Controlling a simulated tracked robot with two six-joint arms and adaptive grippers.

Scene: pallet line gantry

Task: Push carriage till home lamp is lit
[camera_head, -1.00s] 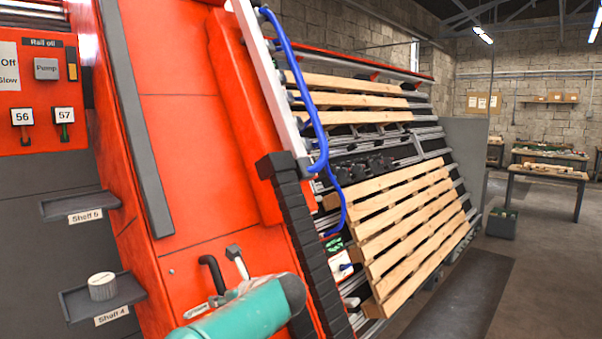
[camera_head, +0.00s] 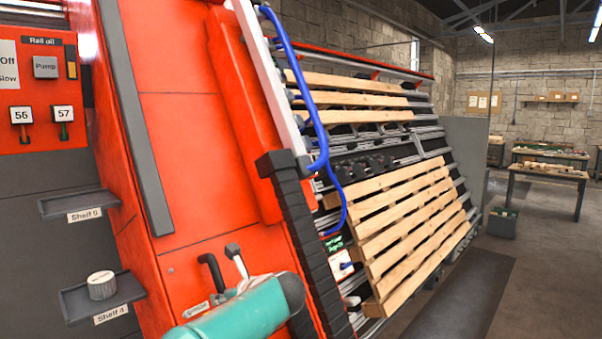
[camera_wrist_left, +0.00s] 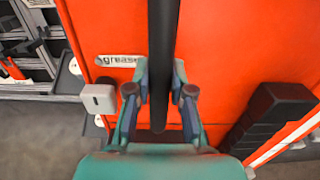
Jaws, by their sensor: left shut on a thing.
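The tall red carriage (camera_head: 178,130) fills the middle of the head view, with a grey strip down its left side and a black cable chain (camera_head: 300,240) along its right. A dark upright handle (camera_head: 211,270) stands out low on its face. The teal wrist of my left arm is in front of the lower carriage. In the left wrist view my left gripper (camera_wrist_left: 160,85) is shut on the dark handle bar (camera_wrist_left: 162,40), one finger on each side. In the head view its fingers are hidden behind the wrist. I cannot make out a home lamp. My right gripper is not in view.
Left are Shelf 5 (camera_head: 78,202) and Shelf 4 (camera_head: 100,298), the latter bearing a white round cap. A wooden pallet (camera_head: 410,235) leans on the sloping rack to the right. A blue hose hangs beside the carriage.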

